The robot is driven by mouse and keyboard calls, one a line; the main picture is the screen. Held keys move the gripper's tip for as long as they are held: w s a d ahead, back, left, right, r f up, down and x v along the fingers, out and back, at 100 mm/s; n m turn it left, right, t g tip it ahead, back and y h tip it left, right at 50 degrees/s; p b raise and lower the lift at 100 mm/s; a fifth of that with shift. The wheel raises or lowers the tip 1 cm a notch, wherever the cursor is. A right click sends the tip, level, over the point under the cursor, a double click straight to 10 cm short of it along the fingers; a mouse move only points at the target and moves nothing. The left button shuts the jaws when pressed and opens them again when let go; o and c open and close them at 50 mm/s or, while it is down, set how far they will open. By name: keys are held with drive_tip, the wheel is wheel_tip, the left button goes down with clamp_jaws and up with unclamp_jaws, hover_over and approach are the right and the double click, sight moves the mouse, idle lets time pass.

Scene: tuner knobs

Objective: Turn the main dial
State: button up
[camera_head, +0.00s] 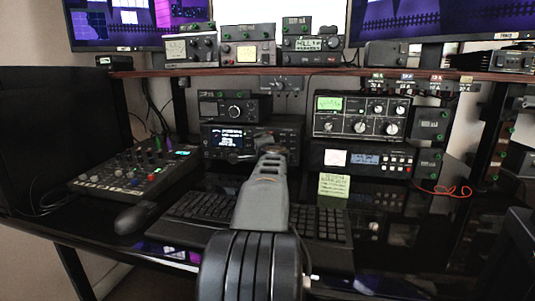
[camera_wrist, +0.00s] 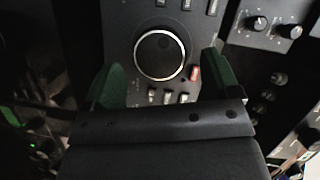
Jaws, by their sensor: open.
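The main dial (camera_wrist: 160,53) is a large round dark knob with a bright silver rim in the wrist view. It sits on the dark front panel of a radio (camera_head: 228,141), which shows a lit display in the head view; there my arm hides the dial. My gripper (camera_wrist: 162,62) is open, with one green finger to the left of the dial and one to the right. How far the fingertips are from the panel I cannot tell. In the head view, my gripper (camera_head: 266,139) is in front of the radio.
Small buttons and a red key (camera_wrist: 195,73) lie just below and right of the dial. Small knobs (camera_wrist: 257,23) sit on a neighbouring panel. In the head view, a keyboard (camera_head: 205,210) lies under my arm, a mixer (camera_head: 130,172) at left and a tuner (camera_head: 360,116) at right.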

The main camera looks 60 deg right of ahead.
drive_tip(key=v, duration=1.2)
drive_tip(key=shift+a+p, duration=0.25)
drive_tip(key=shift+p, duration=0.2)
drive_tip(key=shift+s+r, duration=0.1)
